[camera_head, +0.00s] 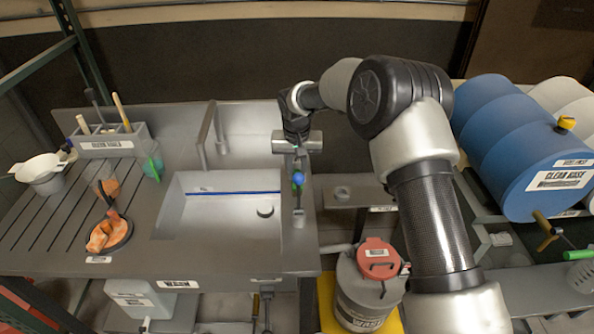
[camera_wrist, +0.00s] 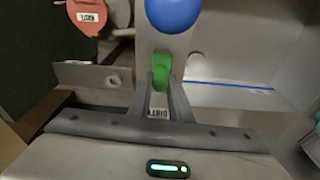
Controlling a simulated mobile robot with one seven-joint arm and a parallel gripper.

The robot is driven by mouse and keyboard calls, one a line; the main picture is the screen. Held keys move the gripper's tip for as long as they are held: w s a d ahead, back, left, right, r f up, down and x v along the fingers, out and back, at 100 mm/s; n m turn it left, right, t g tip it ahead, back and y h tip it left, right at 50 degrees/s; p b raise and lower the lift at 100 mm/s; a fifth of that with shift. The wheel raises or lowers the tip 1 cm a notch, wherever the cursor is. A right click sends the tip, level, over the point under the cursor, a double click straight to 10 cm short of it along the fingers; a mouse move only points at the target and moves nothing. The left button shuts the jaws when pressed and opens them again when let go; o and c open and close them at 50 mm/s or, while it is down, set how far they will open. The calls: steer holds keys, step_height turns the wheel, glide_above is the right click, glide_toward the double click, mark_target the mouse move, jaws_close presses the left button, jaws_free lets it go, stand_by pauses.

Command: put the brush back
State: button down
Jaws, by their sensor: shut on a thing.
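My gripper (camera_head: 297,160) hangs over the right rim of the sink. Its two fingers (camera_wrist: 160,85) are closed on a green piece (camera_wrist: 162,68). I cannot tell whether this piece is the brush's handle. A blue ball (camera_head: 298,179) is just below the fingers; it also shows large at the top of the wrist view (camera_wrist: 173,14). A small grey holder (camera_head: 299,219) stands on the rim below. A grey tool rack (camera_head: 100,144) with a label stands at the back left of the counter, with several handles upright in it.
The sink basin (camera_head: 195,210) lies left of my gripper.

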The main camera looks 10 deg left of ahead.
steer(key=shift+f, duration=0.15)
steer(key=c, duration=1.6)
jaws_free()
steer(key=shift+c, duration=0.2)
step_height(320, 180, up, 12)
steer(key=s, duration=0.2)
steer(key=shift+d+r, duration=0.2)
